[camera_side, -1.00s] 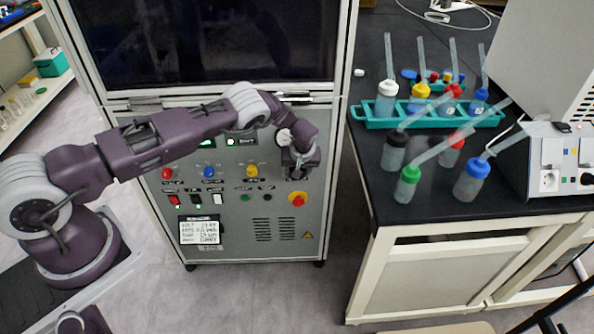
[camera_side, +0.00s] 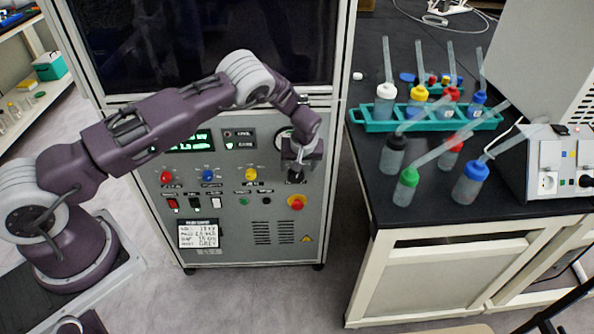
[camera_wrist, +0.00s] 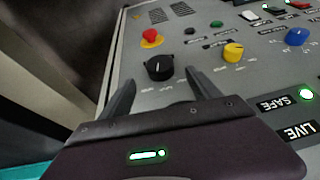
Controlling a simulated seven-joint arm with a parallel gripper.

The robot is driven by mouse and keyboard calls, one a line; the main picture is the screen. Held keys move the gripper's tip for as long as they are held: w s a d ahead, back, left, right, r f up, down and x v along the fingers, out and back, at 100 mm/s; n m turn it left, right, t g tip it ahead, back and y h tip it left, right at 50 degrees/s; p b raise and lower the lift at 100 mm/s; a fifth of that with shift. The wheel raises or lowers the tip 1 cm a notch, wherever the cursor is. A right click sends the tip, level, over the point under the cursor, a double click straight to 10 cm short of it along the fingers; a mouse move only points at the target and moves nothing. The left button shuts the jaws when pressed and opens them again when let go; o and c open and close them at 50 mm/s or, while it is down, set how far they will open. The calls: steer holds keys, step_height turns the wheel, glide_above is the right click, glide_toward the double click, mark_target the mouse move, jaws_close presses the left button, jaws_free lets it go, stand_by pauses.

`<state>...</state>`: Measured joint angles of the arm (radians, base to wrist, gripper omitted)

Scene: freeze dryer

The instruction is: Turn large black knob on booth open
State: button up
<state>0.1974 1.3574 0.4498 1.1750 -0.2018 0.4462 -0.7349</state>
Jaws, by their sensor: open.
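The large black knob (camera_wrist: 159,67) is on the grey booth panel (camera_wrist: 195,45) in the wrist view, with a white mark on its face. My gripper (camera_wrist: 158,88) is open, its two dark fingers pointing at the panel, one to each side of the knob and a little short of it in the picture. I cannot tell whether the fingertips touch it. In the side view my gripper (camera_side: 300,166) is at the right part of the panel, and the black knob (camera_side: 295,178) shows just below it, partly hidden by it.
The red emergency button (camera_wrist: 151,37) is close beside the knob, and a yellow knob (camera_wrist: 233,52) is on its other side. A blue knob (camera_wrist: 296,37) is farther along. The black bench (camera_side: 420,200) with several bottles and a teal rack (camera_side: 372,125) stands right of the booth.

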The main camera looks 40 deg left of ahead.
steer(key=shift+r, duration=0.1)
steer(key=n+t+y, duration=0.3)
steer(key=t+y, duration=0.2)
steer(key=t, duration=0.3)
glide_toward(296, 177)
steer(key=x, duration=0.9)
steer(key=shift+w+a, duration=0.1)
steer(key=shift+a, duration=0.15)
steer(key=c, duration=1.4)
